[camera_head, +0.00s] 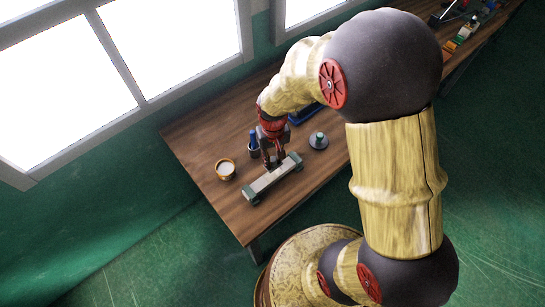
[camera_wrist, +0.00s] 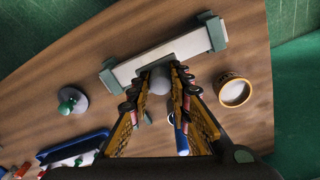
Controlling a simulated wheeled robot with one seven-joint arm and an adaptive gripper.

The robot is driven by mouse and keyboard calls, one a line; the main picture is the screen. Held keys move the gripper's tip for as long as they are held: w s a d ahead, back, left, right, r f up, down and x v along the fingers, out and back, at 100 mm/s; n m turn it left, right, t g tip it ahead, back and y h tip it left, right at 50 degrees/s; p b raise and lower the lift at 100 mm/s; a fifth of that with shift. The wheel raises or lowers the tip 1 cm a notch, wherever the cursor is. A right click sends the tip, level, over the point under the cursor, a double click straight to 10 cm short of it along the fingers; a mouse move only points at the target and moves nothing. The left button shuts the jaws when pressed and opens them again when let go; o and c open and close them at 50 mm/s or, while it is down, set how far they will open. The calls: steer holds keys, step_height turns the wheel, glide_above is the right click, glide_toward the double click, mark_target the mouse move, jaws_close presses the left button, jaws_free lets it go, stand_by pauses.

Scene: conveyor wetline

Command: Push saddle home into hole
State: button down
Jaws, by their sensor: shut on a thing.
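My gripper (camera_head: 273,160) points down at a pale bar with dark green end blocks (camera_head: 262,182), which looks like a small conveyor. In the wrist view the fingers (camera_wrist: 163,82) are closed on a grey rounded piece (camera_wrist: 160,84), probably the saddle. The piece is at the near long edge of the bar (camera_wrist: 165,57), close to its middle. I cannot tell whether it touches the bar or how deep it sits. The hole is not visible; fingers and piece cover that spot.
A round tan-rimmed cup with pale contents (camera_head: 225,169) stands left of the bar. A blue upright item (camera_head: 253,138) is behind my gripper. A grey disc with a green knob (camera_head: 318,141) is to the right. A blue tray (camera_wrist: 75,146) lies farther along the wooden table (camera_head: 205,135).

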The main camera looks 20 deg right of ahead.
steer(key=shift+f+b, duration=1.55)
steer(key=shift+f, duration=0.95)
steer(key=shift+f+b, duration=0.55)
steer(key=shift+f, duration=0.45)
steer(key=c, duration=1.6)
jaws_free()
steer(key=shift+o, duration=0.2)
steer(key=shift+r, duration=0.1)
step_height(320, 180, up, 12)
steer(key=shift+f, duration=0.1)
steer(key=s+r+n+t+b, duration=0.1)
steer(key=s+r+t+b, duration=0.3)
steer(key=s+r, duration=1)
steer(key=shift+r+t, duration=0.6)
steer(key=shift+t, duration=0.2)
